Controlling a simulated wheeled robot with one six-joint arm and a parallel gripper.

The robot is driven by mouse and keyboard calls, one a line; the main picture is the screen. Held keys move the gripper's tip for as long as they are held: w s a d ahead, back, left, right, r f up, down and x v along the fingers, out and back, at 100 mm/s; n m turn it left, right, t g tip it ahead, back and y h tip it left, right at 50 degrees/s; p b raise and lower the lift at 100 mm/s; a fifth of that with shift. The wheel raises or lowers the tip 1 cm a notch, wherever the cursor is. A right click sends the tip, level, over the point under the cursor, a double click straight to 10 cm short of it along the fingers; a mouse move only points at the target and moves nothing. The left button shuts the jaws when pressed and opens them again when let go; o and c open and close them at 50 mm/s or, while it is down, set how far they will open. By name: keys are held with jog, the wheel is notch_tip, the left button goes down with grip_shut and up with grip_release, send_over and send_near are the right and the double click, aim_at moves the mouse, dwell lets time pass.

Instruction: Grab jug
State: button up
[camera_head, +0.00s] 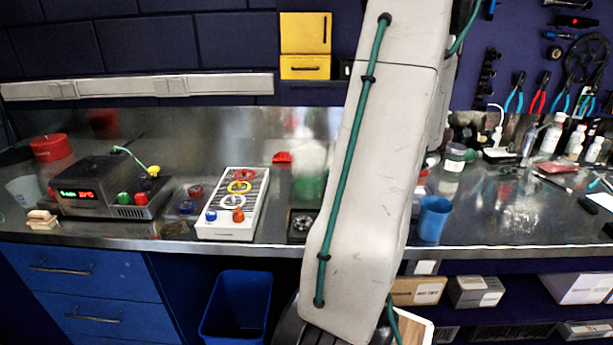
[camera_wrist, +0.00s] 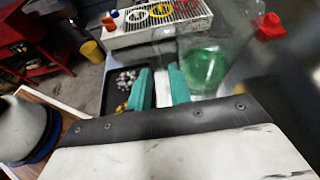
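The jug (camera_head: 308,187) looks like a clear vessel with green liquid in the bottom, standing on the steel bench just left of my arm; its right side is partly hidden by the arm. In the wrist view the clear jug (camera_wrist: 205,68) is just right of my gripper's fingers. My gripper (camera_wrist: 160,78) shows two teal fingers held apart, with a pale strip visible between them. I see no jug part between the fingers. The gripper is hidden in the head view.
A white slotted box with coloured rings (camera_head: 233,204) stands left of the jug. A black tray (camera_head: 302,225) sits in front of the jug. A red piece (camera_head: 282,157) lies behind. A blue cup (camera_head: 433,218) stands right of my arm. A control unit (camera_head: 110,185) is further left.

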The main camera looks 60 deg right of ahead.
aim_at(310, 197)
jog(key=x, duration=0.7)
jog(key=shift+w+a+f, duration=0.15)
jog(key=shift+f, duration=0.05)
grip_shut()
